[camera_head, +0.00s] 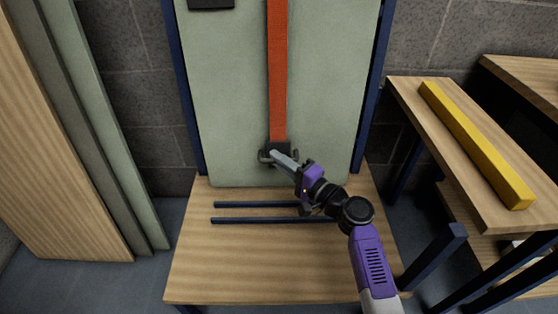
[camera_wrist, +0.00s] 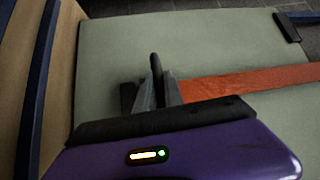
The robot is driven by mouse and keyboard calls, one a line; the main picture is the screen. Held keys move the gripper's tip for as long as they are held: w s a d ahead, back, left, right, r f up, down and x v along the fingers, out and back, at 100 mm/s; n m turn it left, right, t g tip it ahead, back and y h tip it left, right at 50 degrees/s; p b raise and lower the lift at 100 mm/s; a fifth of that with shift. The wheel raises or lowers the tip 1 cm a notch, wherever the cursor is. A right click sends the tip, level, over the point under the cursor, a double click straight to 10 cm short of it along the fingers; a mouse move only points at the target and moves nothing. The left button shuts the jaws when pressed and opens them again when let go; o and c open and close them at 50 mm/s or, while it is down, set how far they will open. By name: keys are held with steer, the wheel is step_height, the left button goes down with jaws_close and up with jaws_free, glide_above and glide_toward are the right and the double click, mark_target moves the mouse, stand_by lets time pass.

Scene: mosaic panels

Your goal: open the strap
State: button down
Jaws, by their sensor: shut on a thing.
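The red-orange strap (camera_head: 278,75) runs straight down the front of a pale green panel (camera_head: 225,110). Its lower end meets a dark buckle (camera_head: 277,149) near the panel's bottom edge. My gripper (camera_head: 272,156) is at this buckle, its fingers shut on a dark upright piece there. In the wrist view the fingers (camera_wrist: 158,92) are close together around the dark piece, and the strap (camera_wrist: 240,82) runs off to the right. The fingers hide part of the buckle, so its exact state cannot be told.
The panel stands on a wooden bench (camera_head: 240,270) with dark blue rails (camera_head: 262,221), between blue uprights. More boards (camera_head: 65,150) lean at the left. A yellow bar (camera_head: 480,145) lies on a wooden table (camera_head: 425,110) at the right. A dark block (camera_head: 211,3) sits at the panel's upper left.

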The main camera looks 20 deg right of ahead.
steer(key=shift+s+f, duration=0.1)
steer(key=shift+f, duration=0.25)
steer(key=c, duration=1.5)
jaws_free()
steer(key=shift+o, duration=0.2)
steer(key=shift+r, duration=0.1)
steer(key=p+v, duration=0.2)
steer(key=v, duration=0.5)
steer(key=shift+s+d, duration=0.2)
steer(key=shift+s, duration=0.15)
